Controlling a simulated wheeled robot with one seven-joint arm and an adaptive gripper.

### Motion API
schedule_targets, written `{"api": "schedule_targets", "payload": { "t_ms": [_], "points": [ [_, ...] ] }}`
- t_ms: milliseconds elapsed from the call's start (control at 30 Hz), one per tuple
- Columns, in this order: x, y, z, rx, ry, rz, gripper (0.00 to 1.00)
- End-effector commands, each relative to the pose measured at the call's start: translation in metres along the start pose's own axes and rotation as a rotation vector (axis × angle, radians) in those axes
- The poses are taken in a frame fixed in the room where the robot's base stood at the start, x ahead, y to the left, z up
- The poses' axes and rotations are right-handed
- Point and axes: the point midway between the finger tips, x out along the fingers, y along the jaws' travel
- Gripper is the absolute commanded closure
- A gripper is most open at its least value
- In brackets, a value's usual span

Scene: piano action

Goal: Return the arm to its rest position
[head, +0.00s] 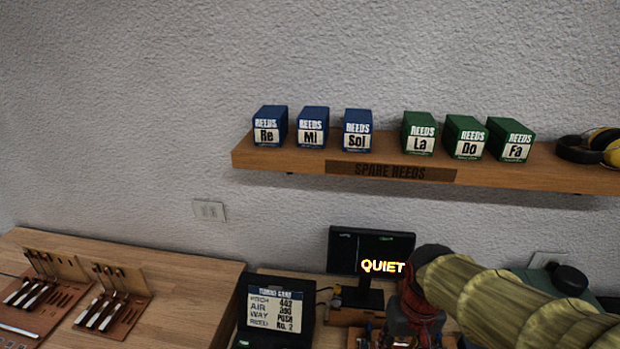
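My arm (505,300) enters from the lower right in a ribbed olive-yellow sleeve. It ends in a dark joint, with a dark and red part below it that runs down to the bottom edge. My gripper's fingers do not show in the head view, so I cannot see whether it holds anything.
A wooden shelf (390,172) on the wall bears blue reed boxes (313,127), green reed boxes (466,138) and ear muffs (590,148). Below stand a screen reading QUIET (371,255), a tuning card (275,308) and a bench (185,285) with tool boards (112,302). My arm overlaps the screen's right edge.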

Motion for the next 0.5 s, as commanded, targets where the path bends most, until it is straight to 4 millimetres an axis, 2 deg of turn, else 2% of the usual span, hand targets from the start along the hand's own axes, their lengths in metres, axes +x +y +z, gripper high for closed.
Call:
{"api": "schedule_targets", "payload": {
  "t_ms": [100,300,500],
  "points": [
    [-0.015,0.002,0.031,-0.007,0.080,0.000,0.66],
    [-0.034,0.004,0.071,-0.007,0.222,0.000,0.66],
    [-0.056,0.005,0.085,-0.002,0.350,0.001,0.66]
  ]
}}
